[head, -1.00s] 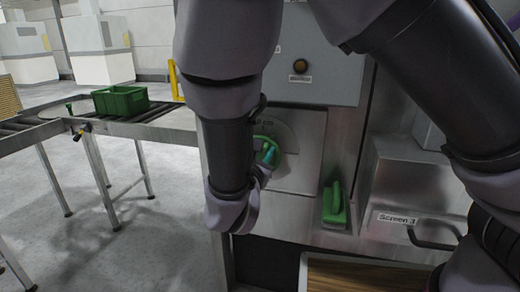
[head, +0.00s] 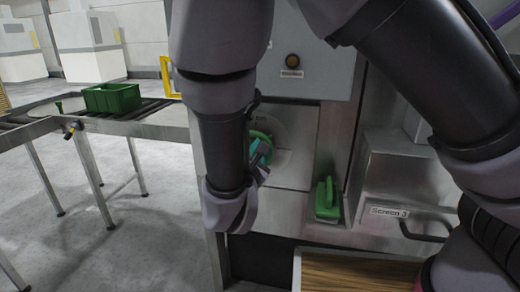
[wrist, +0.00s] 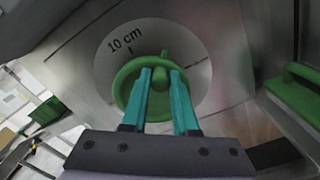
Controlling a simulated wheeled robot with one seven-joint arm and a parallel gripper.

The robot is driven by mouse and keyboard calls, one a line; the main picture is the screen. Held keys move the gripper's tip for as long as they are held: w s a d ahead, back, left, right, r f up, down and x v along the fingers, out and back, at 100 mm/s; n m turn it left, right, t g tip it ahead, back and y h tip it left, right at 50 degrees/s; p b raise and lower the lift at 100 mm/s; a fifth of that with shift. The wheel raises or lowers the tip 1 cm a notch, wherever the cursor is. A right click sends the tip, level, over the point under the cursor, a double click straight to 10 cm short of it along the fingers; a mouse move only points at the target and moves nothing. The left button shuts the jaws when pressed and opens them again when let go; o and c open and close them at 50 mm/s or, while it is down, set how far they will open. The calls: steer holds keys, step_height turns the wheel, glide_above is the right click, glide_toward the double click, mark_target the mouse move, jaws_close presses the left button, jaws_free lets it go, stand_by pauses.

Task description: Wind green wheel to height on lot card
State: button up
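The green wheel (wrist: 128,82) is a round handwheel with a small knob (wrist: 164,56) on it. It sits on a pale round dial (wrist: 196,62) marked "10 cm" with a short dark line. In the head view the wheel (head: 264,146) is partly hidden behind my arm. My gripper (wrist: 161,74) has two teal fingers in front of the wheel, apart with a gap between them. The knob shows just past the fingertips, between them; contact cannot be told. No lot card is readable in either view.
A green-handled part (head: 327,200) sits right of the dial, beside a metal box labelled "Screen 3" (head: 390,211). A green crate (head: 111,98) stands on a roller conveyor (head: 150,112) at left. Open floor lies below it.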

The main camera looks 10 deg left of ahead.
steer(key=o, duration=0.4)
steer(key=shift+s, duration=0.1)
steer(key=s, duration=1)
steer(key=shift+s+a, duration=0.3)
steer(key=shift+a, duration=0.1)
